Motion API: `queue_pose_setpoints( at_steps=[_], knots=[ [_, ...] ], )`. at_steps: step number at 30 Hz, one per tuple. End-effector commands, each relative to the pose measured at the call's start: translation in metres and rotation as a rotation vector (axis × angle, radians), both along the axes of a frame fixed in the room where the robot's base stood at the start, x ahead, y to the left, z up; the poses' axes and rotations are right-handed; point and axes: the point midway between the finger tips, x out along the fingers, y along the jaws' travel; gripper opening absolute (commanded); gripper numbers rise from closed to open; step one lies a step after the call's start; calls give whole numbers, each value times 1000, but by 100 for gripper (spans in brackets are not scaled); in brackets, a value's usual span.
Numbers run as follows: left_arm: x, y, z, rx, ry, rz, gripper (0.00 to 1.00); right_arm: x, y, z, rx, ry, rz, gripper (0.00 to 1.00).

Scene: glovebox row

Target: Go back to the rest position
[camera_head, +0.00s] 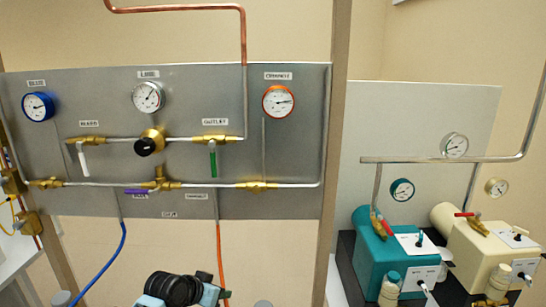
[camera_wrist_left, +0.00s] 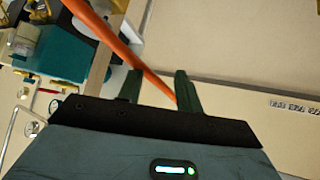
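My left gripper (camera_wrist_left: 158,78) shows in the left wrist view as two dark green fingers standing apart. An orange hose (camera_wrist_left: 118,45) crosses the picture diagonally and passes across the gap between the fingers. I cannot tell whether it touches them or lies behind. No object is visibly clamped. In the head view, part of my arm shows at the bottom, below the panel. Neither gripper's fingers can be made out there. My right gripper is not in view.
A grey metal panel (camera_head: 110,90) carries gauges, brass valves and pipes. A blue hose (camera_head: 106,265) and an orange hose (camera_head: 221,265) hang below it. A post (camera_head: 336,130) stands right of it. Teal (camera_head: 380,255) and cream (camera_head: 480,250) pump units stand at lower right.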

Motion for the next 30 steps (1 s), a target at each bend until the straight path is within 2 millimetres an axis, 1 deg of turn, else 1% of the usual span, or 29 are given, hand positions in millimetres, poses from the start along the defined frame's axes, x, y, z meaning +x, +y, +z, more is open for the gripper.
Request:
queue_pose_setpoints(
  at_steps=[1,3,5,6,8,9,11,12,14,15,17,18,22,24,27,30],
  knots=[
    [-18,-1,-24,-9,9,12,35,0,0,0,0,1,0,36],
    [-40,-1,-51,-17,8,31,35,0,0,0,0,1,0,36],
    [-61,-1,-72,-22,7,48,35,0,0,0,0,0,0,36],
    [-74,0,-85,-27,6,60,35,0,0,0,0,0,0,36],
    [-97,1,-103,-31,6,76,35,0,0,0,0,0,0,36],
    [-112,2,-114,-34,5,90,35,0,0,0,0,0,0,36],
    [-135,4,-130,-37,5,107,35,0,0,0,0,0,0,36],
    [-151,6,-139,-36,2,119,35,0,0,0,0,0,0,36],
    [-175,9,-152,-36,1,137,35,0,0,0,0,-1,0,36],
    [-192,11,-160,-36,0,150,35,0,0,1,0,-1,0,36],
    [-217,15,-170,-33,-1,167,35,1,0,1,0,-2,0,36],
    [-234,18,-175,-30,-3,180,35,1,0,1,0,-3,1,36],
    [-290,27,-187,-17,-7,215,35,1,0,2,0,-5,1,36],
    [-319,32,-190,-8,-11,233,35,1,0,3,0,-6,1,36],
    [-358,40,-191,10,-16,253,35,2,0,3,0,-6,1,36],
    [-388,47,-188,25,-22,265,35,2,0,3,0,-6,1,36]
  ],
)
